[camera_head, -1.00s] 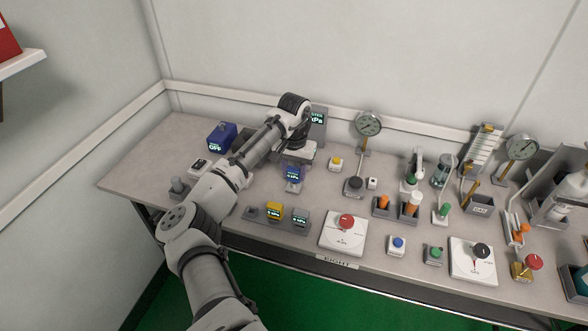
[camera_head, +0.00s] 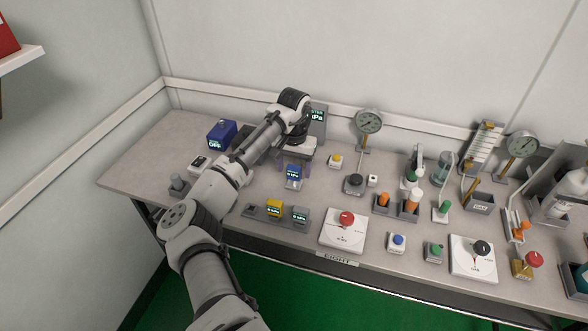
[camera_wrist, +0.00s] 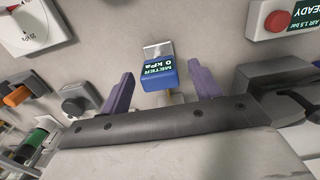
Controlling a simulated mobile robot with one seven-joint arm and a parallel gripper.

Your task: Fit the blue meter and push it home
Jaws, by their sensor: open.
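The blue meter (camera_head: 293,171) stands on the bench below my gripper, with a lit screen. In the wrist view the blue meter (camera_wrist: 150,80) reads "METER 0 kPa", with a pale grey piece at its far end. My gripper (camera_head: 294,163) is open. Its purple fingers stand either side of the meter, with visible gaps in the wrist view (camera_wrist: 160,88). The meter's underside is hidden, so I cannot tell how it is seated.
A grey rack (camera_head: 252,211) in front holds a yellow meter (camera_head: 274,207) and a grey meter (camera_head: 300,214). A blue box (camera_head: 221,135) stands at the back left. A red-knobbed white box (camera_head: 341,235) is at front right. A grey display unit (camera_head: 318,118) stands behind.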

